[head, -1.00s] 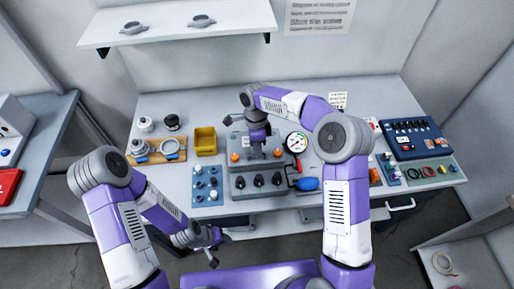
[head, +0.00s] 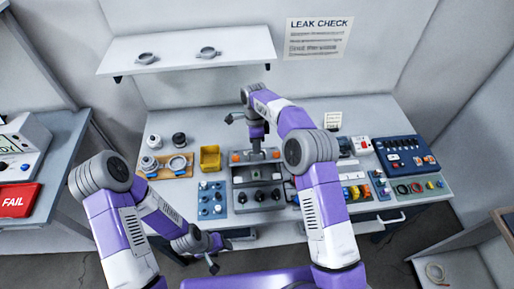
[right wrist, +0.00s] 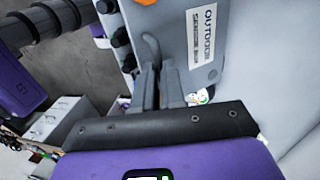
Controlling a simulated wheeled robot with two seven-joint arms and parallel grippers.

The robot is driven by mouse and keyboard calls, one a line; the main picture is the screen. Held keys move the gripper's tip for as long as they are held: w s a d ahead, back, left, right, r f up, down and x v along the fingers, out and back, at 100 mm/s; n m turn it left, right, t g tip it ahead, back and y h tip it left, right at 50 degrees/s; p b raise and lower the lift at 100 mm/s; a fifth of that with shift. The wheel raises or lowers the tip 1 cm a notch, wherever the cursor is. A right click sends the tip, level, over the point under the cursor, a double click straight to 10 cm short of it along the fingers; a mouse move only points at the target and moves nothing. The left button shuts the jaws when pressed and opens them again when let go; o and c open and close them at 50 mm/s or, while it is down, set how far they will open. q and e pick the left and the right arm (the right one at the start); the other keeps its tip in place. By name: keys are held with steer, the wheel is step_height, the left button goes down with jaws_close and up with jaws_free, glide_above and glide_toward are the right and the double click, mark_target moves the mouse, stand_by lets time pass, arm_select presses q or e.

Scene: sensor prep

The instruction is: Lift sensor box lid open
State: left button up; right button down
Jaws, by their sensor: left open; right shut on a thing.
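The grey sensor box (head: 244,172) stands on the bench, in the middle of the head view. It has orange latches and a row of black knobs along its front. My right gripper (head: 257,150) reaches down to the box between the latches. In the right wrist view its fingers (right wrist: 158,78) are shut on a grey curved handle (right wrist: 151,48) beside a grey panel (right wrist: 203,65) with a white label. How far the lid is raised is unclear. My left gripper (head: 223,255) is open and empty, low in front of the bench edge.
A yellow bin (head: 210,158), a wooden board (head: 166,167) with fittings and a blue block (head: 212,199) stand left of the box. A dark blue case (head: 405,155) is at the right. My right arm hides things beside the box. A shelf (head: 188,50) hangs above.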

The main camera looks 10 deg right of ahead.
steer(key=shift+w+d+f, duration=0.25)
steer(key=shift+w+f, duration=0.15)
steer(key=shift+f, duration=0.05)
steer(key=c, duration=1.6)
jaws_free()
steer(key=shift+c, duration=0.2)
steer(key=o, duration=0.4)
steer(key=shift+w+a+f, duration=0.1)
steer(key=shift+w+f, duration=0.15)
steer(key=shift+w, duration=0.2)
steer(key=shift+o, duration=0.2)
steer(key=shift+s+r, duration=0.15)
arm_select(q)
steer(key=shift+w, duration=0.25)
steer(key=shift+w+r+p, duration=0.15)
steer(key=shift+r+p, duration=0.15)
steer(key=shift+p, duration=0.15)
arm_select(e)
steer(key=v, duration=0.7)
steer(key=shift+a+r, duration=0.15)
steer(key=shift+r, duration=0.3)
